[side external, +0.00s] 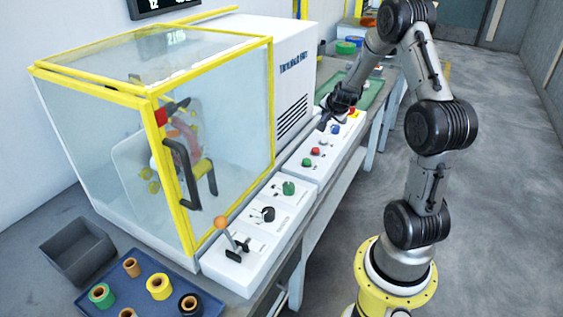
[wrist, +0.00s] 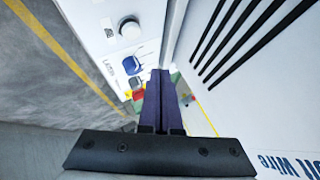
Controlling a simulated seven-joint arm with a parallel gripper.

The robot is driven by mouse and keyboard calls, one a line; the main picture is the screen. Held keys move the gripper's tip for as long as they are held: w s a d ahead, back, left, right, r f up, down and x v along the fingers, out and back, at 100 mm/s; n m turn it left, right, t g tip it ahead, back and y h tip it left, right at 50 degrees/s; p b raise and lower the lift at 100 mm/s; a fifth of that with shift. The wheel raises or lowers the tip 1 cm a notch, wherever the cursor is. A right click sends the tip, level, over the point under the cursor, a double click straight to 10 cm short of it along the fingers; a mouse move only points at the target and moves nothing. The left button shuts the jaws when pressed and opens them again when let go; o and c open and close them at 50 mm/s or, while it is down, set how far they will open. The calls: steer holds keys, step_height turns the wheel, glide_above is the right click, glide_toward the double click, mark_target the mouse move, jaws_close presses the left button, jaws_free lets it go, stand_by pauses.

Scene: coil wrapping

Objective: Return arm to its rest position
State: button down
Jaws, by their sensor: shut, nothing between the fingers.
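My gripper (side external: 327,122) is over the far end of the white control panel in the side external view, close to the blue button (side external: 336,129). In the wrist view my gripper (wrist: 161,75) shows its two dark purple fingers together, with nothing between them. My arm bends up and over from its yellow base at the lower right. The blue button (wrist: 132,66) also shows in the wrist view, left of the fingertips. I cannot tell whether the fingers touch the panel.
A yellow-framed clear enclosure (side external: 168,98) stands left of the panel, joined to a white machine (side external: 295,75). A lever with an orange knob (side external: 221,222) rises in front. A blue tray (side external: 140,307) holds several coils beside an empty grey bin (side external: 77,250). The floor at right is clear.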

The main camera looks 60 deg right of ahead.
steer(key=w+a+r+n+t+y, duration=0.15)
steer(key=a+r+n, duration=0.4)
steer(key=a, duration=0.65)
steer(key=w+a+r+n+t+y, duration=0.1)
steer(key=a+r+n+y, duration=0.25)
steer(key=a+r, duration=0.6)
steer(key=s+a+n+g+y, duration=0.2)
steer(key=s+a+n, duration=0.8)
steer(key=s+a, duration=0.8)
steer(key=shift+s+a+f+n, duration=0.15)
steer(key=shift+s+f+n, duration=0.3)
steer(key=shift+s, duration=0.15)
